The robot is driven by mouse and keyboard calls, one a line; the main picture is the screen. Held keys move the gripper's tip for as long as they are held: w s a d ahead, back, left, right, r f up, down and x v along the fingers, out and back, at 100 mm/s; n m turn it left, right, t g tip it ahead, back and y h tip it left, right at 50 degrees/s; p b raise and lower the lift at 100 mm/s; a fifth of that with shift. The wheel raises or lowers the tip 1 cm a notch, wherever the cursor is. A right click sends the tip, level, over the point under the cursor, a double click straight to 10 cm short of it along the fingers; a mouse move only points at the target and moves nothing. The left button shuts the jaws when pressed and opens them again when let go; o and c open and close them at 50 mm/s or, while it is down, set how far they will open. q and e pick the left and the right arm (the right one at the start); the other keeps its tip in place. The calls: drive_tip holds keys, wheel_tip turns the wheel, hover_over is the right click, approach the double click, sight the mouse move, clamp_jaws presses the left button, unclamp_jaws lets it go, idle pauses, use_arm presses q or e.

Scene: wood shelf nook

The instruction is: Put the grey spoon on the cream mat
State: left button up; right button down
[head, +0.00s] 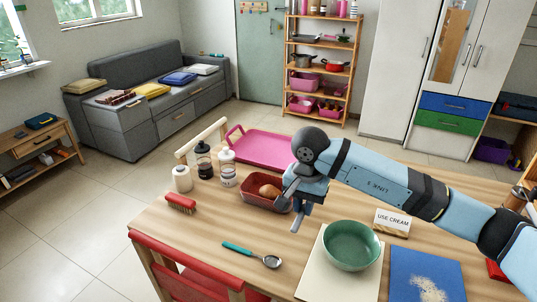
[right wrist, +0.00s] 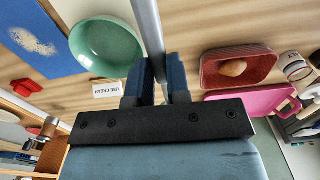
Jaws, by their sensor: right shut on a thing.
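The cream mat (head: 313,278) lies near the table's front edge, with a green bowl (head: 351,246) standing on it. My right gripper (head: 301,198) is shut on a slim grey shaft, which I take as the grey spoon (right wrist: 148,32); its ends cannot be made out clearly. In the head view the spoon (head: 296,220) points down from the fingers, above the table and behind the mat. The bowl also shows in the right wrist view (right wrist: 105,48). A spoon with a teal handle (head: 240,250) lies on the table left of the mat. My left gripper is out of view.
A blue mat (head: 400,263) with pale flakes lies right of the cream mat. A sign reading USE CREAM (head: 392,222) stands behind the bowl. A red basket (head: 254,200) with a brown item, jars, a red brush (head: 181,204) and a pink tray (head: 262,148) are further left and back.

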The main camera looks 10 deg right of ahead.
drive_tip(key=d+f+n, duration=0.2)
drive_tip(key=d+n, duration=0.5)
use_arm(q)
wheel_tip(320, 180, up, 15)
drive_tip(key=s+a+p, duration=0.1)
drive_tip(key=p, duration=1.7)
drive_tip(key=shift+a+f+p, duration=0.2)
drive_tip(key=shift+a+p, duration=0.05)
drive_tip(key=shift+p, duration=0.1)
use_arm(e)
drive_tip(key=s+r, duration=1)
drive_tip(key=r, duration=0.5)
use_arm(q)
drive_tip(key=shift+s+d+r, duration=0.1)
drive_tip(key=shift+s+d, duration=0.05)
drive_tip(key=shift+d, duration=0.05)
